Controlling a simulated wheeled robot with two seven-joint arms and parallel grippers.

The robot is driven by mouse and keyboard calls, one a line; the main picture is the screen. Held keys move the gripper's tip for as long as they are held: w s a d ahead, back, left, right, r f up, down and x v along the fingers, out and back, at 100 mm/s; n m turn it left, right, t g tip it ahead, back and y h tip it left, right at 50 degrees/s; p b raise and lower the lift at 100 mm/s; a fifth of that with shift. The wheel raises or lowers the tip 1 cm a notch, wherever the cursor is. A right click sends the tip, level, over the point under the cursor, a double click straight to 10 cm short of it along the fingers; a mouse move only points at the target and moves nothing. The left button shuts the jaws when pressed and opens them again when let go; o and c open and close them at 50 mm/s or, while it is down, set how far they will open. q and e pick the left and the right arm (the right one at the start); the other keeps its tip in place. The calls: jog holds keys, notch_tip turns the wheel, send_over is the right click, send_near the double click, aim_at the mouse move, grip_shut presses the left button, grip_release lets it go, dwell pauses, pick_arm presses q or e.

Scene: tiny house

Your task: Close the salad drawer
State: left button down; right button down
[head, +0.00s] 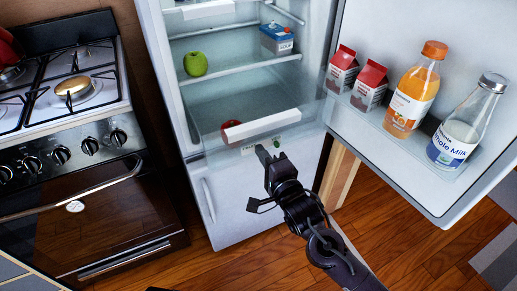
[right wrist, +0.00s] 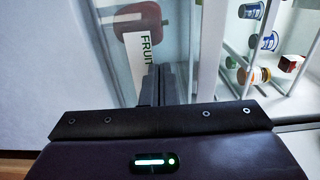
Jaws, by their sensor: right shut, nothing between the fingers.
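The salad drawer is a clear bin low in the open fridge, with a white front strip (head: 262,125) and a small label below it. It sticks out past the shelves above. A red apple (head: 231,131) lies inside, behind the clear front. In the right wrist view, the apple (right wrist: 140,18) shows behind a label (right wrist: 143,62) reading "FRUIT". My right gripper (head: 268,154) is shut and empty, its fingertips at the drawer front just below the white strip. I cannot tell whether they touch it. My left gripper is not in view.
The fridge door (head: 440,205) stands wide open at right, holding two red-topped cartons, an orange juice bottle (head: 414,90) and a milk bottle (head: 467,122). A green apple (head: 195,64) and a blue carton (head: 276,38) sit on a shelf above. A stove (head: 75,160) stands at left.

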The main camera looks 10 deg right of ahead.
jog(key=shift+x, duration=0.95)
jog(key=shift+w, duration=0.25)
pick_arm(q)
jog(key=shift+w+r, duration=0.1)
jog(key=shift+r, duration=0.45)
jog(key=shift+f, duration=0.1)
